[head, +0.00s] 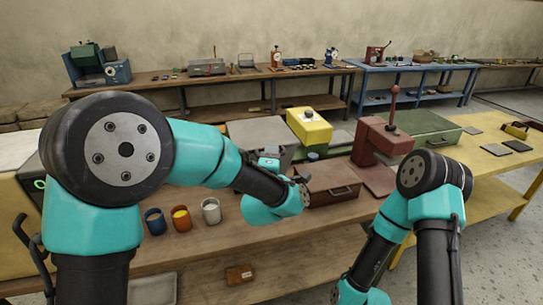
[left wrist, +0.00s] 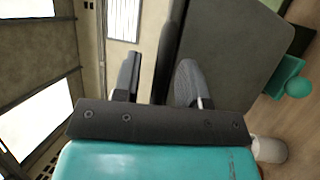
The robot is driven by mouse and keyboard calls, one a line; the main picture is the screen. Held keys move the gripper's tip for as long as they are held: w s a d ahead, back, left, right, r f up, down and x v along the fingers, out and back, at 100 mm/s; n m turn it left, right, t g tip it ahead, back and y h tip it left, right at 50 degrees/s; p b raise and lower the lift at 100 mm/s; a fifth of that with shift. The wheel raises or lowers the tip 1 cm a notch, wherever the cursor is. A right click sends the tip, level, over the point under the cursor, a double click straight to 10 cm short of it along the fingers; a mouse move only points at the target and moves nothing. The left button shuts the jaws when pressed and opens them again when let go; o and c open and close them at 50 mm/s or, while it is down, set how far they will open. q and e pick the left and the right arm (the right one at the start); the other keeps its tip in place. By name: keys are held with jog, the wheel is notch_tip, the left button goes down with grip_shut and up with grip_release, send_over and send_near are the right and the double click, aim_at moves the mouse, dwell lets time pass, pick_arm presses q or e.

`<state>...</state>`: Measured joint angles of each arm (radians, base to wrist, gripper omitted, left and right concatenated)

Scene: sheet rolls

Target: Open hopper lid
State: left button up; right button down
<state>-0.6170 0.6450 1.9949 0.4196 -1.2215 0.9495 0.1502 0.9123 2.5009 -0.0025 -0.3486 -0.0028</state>
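I cannot say for certain which thing is the hopper. A grey box with a flat top (head: 258,131) stands on the workbench behind my left forearm. A yellow box with a small knob on top (head: 312,131) stands beside it. In the left wrist view my left gripper (left wrist: 158,80) has its two fingers apart. A large dark grey panel (left wrist: 232,50) fills the right of that view, its dark edge showing between and beyond the fingers. I cannot tell whether they touch it. In the head view the left fingers are hidden or too small to make out. My right gripper is out of view.
A red press with an upright lever (head: 372,143) and a brown box with a handle (head: 333,184) are right of my left wrist. Blue (head: 155,221), orange (head: 181,218) and white (head: 211,211) cups stand at the front. A green case (head: 425,127) lies behind.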

pick_arm(q)
grip_shut()
dwell(0.3)
jog(key=shift+r, duration=0.15)
dwell(0.3)
